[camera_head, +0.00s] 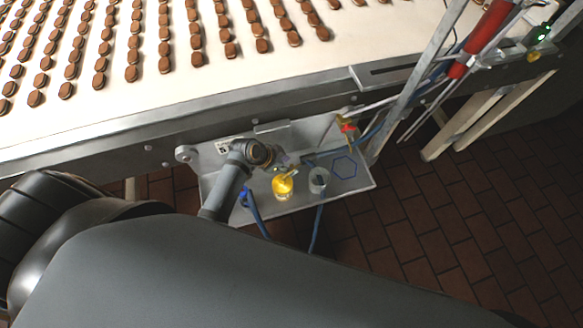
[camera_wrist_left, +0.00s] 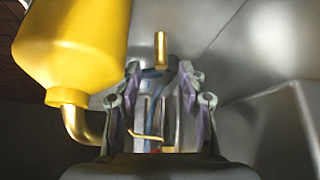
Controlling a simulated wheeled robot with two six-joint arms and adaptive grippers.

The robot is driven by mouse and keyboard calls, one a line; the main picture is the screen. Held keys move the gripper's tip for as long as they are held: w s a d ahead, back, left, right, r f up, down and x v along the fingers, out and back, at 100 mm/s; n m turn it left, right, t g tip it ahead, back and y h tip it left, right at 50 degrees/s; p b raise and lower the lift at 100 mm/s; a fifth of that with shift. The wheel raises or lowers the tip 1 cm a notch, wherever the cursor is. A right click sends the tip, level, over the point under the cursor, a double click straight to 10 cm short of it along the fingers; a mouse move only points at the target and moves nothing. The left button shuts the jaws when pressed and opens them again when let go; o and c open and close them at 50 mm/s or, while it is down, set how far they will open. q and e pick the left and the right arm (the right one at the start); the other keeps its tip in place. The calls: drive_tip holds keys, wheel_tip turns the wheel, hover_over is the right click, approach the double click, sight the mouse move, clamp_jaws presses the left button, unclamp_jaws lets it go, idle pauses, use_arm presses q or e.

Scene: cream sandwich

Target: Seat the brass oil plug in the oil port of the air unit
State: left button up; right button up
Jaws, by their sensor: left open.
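My left gripper (camera_head: 287,163) is small in the head view, beside a yellow vessel (camera_head: 283,187) on the air unit's metal plate (camera_head: 352,187). In the left wrist view the gripper (camera_wrist_left: 160,80) is open, its fingers apart. An upright brass rod (camera_wrist_left: 160,50) shows past the fingertips, between them in the picture; I cannot tell if it is the oil plug. The yellow vessel (camera_wrist_left: 72,45) fills the upper left, with a bent brass tube (camera_wrist_left: 80,125) below it that runs behind the gripper. The oil port cannot be made out. My right gripper is not in view.
A greyish cup (camera_head: 319,180) stands right of the yellow vessel, near a blue hexagon outline (camera_head: 344,167). A red-handled valve (camera_head: 346,128) and blue hoses are close by. A conveyor (camera_head: 250,95) with rows of brown biscuits runs behind. Tiled floor lies to the right.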

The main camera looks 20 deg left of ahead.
sight(291, 166)
use_arm(q)
drive_tip(key=x, duration=0.3)
drive_tip(key=shift+w+f, duration=0.1)
drive_tip(key=shift+f, duration=0.1)
clamp_jaws()
